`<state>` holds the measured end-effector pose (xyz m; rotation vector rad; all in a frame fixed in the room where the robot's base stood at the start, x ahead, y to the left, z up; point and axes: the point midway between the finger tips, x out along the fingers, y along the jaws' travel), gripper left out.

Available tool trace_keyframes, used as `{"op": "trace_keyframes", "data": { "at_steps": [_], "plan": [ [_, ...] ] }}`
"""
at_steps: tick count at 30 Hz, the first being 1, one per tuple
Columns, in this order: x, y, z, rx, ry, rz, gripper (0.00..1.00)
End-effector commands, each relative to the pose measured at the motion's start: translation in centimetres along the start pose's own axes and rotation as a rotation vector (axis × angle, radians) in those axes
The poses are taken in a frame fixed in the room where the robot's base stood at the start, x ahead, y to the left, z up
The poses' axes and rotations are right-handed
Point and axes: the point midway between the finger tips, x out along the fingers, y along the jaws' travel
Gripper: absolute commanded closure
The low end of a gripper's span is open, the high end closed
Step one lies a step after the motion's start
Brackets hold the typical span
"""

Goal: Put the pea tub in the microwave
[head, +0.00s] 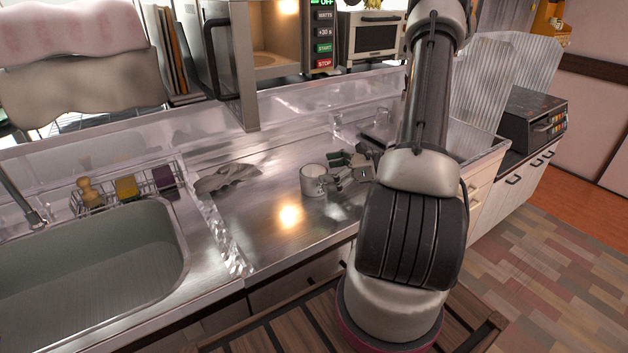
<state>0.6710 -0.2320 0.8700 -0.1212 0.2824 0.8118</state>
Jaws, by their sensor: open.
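A small white round container (313,180), the only tub-like thing on the steel counter, stands upright left of centre. I cannot make out any peas or label on it. My gripper (333,174) is open just to its right, with the fingers pointing left towards it. The fingertips overlap the container's right edge in the picture, and I cannot tell whether they touch it. The microwave (275,40) is on the raised shelf behind, with its door (228,70) swung open to the left and its cavity and round plate visible. A control panel with green and red buttons is on its right.
A crumpled grey cloth (227,178) lies left of the container. The sink (90,260) and a wire rack (130,187) with brushes and sponges are further left. A toaster oven (375,38) stands right of the microwave. The counter's front middle is clear.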

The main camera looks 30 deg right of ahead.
Motion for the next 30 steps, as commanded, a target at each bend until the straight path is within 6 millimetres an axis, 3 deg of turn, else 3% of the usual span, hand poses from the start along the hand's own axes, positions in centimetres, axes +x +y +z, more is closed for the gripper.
{"op": "trace_keyframes", "data": {
  "at_steps": [7,16,24,27,30],
  "plan": [
    [3.7,0.1,0.2,0.000,0.001,0.002,0.00],
    [4.2,0.1,0.1,-0.001,0.001,0.001,0.02],
    [4.2,0.1,0.2,-0.001,0.001,0.001,0.51],
    [4.2,0.1,0.2,-0.002,0.001,0.001,0.59],
    [4.2,0.1,0.2,-0.002,0.001,0.001,0.59]
  ]
}}
